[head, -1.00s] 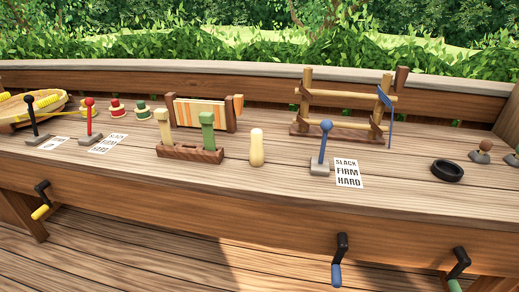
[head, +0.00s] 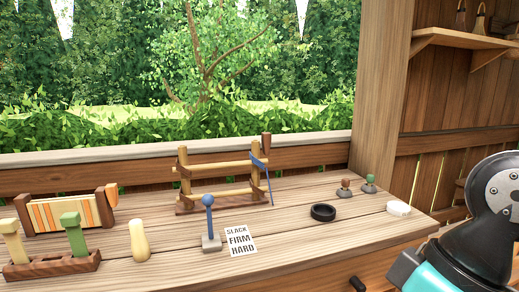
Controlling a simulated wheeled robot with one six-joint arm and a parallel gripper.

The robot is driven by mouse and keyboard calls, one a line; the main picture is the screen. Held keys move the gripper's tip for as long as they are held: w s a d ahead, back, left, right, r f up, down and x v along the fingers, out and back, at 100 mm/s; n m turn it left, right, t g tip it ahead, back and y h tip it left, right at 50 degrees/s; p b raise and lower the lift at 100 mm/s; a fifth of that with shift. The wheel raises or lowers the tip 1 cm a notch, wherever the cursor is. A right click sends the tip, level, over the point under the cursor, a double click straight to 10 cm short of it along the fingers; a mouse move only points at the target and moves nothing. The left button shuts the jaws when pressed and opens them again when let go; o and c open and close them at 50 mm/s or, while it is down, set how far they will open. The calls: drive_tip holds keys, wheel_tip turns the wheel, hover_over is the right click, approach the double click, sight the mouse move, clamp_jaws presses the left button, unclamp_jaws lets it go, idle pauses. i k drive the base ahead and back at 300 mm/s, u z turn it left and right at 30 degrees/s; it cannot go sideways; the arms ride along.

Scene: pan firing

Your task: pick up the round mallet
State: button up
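A pale wooden piece with a rounded top (head: 139,240) stands upright on the bench at the lower left; it may be the round mallet, though I cannot be sure. Just left of it a dark wooden rack (head: 52,268) holds two upright pieces with blocky heads, one cream (head: 13,240) and one green (head: 73,233). Part of my arm shows at the lower right, well away from all of these. My gripper itself is out of the picture.
A blue-knobbed lever (head: 209,222) stands beside a card (head: 240,240) reading SLACK, FIRM, HARD. Behind are a wooden frame (head: 222,166) and a striped panel (head: 66,213). A black ring (head: 323,212), two small knobs and a white disc (head: 398,208) lie to the right.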

sight(141, 250)
drive_tip(key=u, duration=2.35)
drive_tip(key=i, duration=2.65)
drive_tip(key=z, duration=3.55)
